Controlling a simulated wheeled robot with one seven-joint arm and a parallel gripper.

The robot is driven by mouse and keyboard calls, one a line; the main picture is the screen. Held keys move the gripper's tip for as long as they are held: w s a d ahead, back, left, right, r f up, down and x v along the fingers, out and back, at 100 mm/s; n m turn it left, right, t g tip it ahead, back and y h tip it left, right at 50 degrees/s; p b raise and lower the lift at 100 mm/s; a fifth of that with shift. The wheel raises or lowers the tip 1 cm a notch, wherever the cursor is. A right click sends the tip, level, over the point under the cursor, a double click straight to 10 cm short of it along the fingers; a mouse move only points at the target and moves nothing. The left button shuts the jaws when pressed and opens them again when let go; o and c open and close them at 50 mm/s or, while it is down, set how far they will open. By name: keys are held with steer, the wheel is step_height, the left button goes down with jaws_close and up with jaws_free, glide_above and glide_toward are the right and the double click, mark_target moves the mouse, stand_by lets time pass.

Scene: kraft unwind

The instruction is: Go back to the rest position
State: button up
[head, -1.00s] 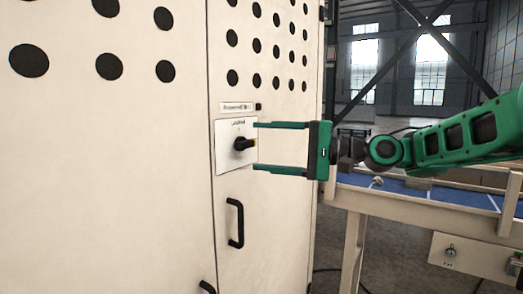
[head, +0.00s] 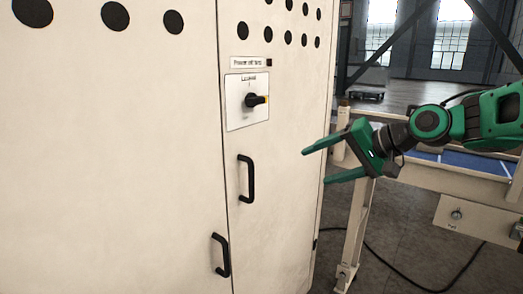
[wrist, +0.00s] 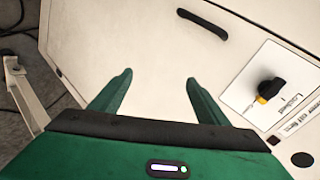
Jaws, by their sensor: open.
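My gripper (head: 315,164) is open and empty, with its two green fingers spread. It is to the right of the cream cabinet (head: 120,160), apart from the rotary switch and lower than it. The black rotary switch (head: 257,100) with a yellow-orange tip sits on a white plate on the cabinet door. In the wrist view the open fingers (wrist: 155,83) point towards the cabinet face, with nothing between them. The switch (wrist: 270,90) shows there to the right of the fingers.
Two black door handles (head: 246,179) (head: 221,255) stick out from the cabinet. A cream-framed table (head: 440,180) with a blue top stands at the right, close to my arm. A dark cable (head: 410,284) lies on the grey floor below it.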

steer(key=s+d+f+m+g+h, duration=0.1)
steer(key=s+d+f+h, duration=0.2)
steer(key=s+d+f, duration=0.4)
steer(key=s+d+f+g+h, duration=0.1)
steer(key=s+d+f+h, duration=0.3)
steer(key=d, duration=0.5)
steer(key=s+d+f+g, duration=0.2)
steer(key=s+d, duration=0.1)
steer(key=s, duration=0.4)
steer(key=s+d+f+m+g+h, duration=0.1)
steer(key=s+d+f, duration=0.1)
steer(key=s, duration=0.5)
steer(key=s+d+f+g, duration=0.2)
steer(key=s+d, duration=0.1)
steer(key=s, duration=0.5)
steer(key=shift+d+f+g, duration=0.3)
steer(key=shift+w, duration=0.1)
steer(key=shift+w+f+h, duration=0.25)
steer(key=shift+w+h, duration=0.05)
steer(key=shift+w, duration=0.2)
